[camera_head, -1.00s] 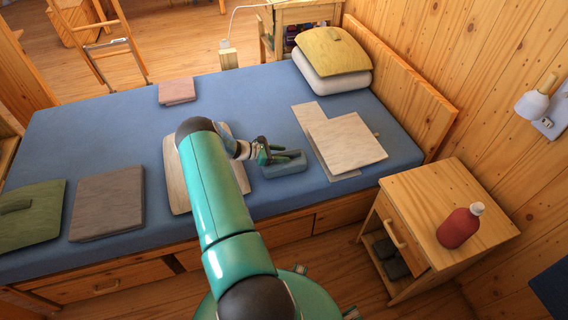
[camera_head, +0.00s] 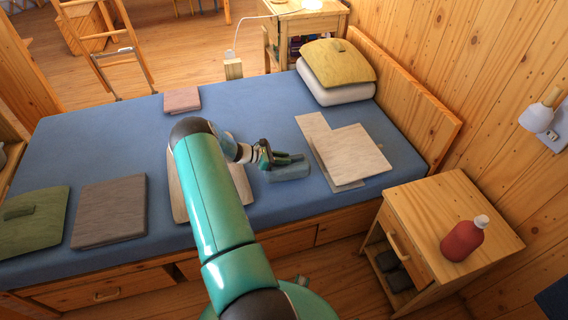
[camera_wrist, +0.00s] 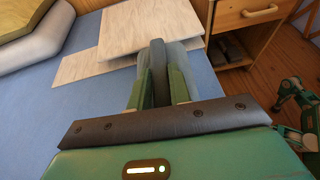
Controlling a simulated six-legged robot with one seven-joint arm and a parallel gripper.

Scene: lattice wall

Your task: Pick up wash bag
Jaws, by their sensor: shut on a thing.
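The wash bag (camera_head: 290,172) is a small blue-grey block-shaped pouch on the blue bed, right of the bed's middle. It also shows in the wrist view (camera_wrist: 178,56), where a darker strip along its top stands between my fingers. My gripper (camera_head: 277,160) reaches it from the left and above. In the wrist view my gripper (camera_wrist: 158,88) has its two green fingers shut on that dark strip, one on each side. I cannot tell whether the bag's underside is off the mattress.
Pale flat boards (camera_head: 352,153) lie close to the right of the bag. A yellow cushion on a white pillow (camera_head: 337,95) is at the bed head. A grey folded cloth (camera_head: 110,208) lies at left. A nightstand (camera_head: 488,200) with a red bottle (camera_head: 464,240) stands right of the bed.

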